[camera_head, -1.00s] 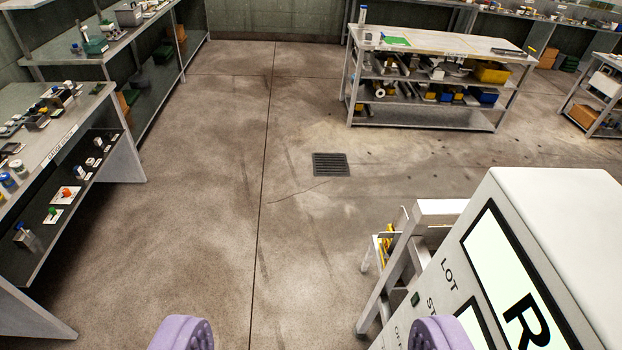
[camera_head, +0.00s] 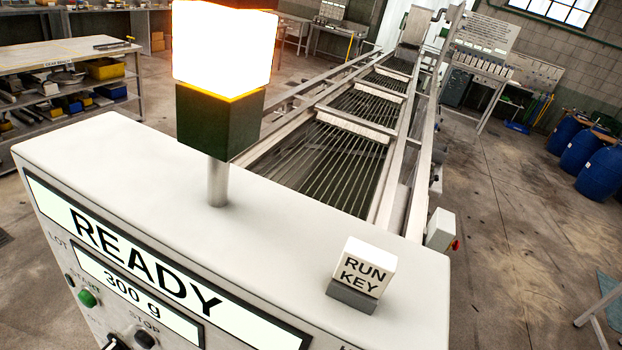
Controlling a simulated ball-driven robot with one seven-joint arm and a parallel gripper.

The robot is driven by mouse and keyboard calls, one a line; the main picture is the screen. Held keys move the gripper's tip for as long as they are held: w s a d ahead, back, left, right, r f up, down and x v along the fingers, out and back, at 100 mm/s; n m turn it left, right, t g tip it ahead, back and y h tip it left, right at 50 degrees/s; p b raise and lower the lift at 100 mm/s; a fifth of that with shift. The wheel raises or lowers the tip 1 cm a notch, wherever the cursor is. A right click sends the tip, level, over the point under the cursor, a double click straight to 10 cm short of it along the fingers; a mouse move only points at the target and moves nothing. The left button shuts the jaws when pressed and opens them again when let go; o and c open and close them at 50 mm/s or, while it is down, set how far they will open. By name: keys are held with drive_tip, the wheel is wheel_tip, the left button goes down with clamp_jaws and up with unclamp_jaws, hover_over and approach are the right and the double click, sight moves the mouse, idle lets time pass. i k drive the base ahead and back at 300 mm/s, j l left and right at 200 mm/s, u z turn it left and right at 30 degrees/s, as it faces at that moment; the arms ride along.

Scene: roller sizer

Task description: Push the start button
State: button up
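The start button is a round green button (camera_head: 87,298) on the front of a white control cabinet (camera_head: 120,165), at the lower left. A START label, partly hard to read, is just above it. A dark round button (camera_head: 145,340) sits under the STOP label to its right, near the bottom edge. The cabinet's displays read READY (camera_head: 150,265) and 300 g (camera_head: 130,292). My gripper does not show in this view, so its distance from the button cannot be seen.
A lit lamp (camera_head: 222,45) on a post and a RUN KEY block (camera_head: 362,272) stand on the cabinet top. The roller sizer (camera_head: 340,140) stretches away behind. A workbench (camera_head: 60,52) is at left, blue barrels (camera_head: 583,148) at right.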

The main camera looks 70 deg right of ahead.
sight(87, 298)
drive_tip(key=k+z, duration=0.1)
drive_tip(key=z, duration=0.3)
drive_tip(key=k+z, duration=0.15)
drive_tip(key=z, duration=0.3)
drive_tip(key=k+z, duration=0.1)
drive_tip(key=z, duration=0.3)
drive_tip(key=k+j+z, duration=0.1)
drive_tip(key=k, duration=0.3)
drive_tip(key=k+j+z, duration=0.1)
drive_tip(key=k+j, duration=0.15)
drive_tip(key=k, duration=0.1)
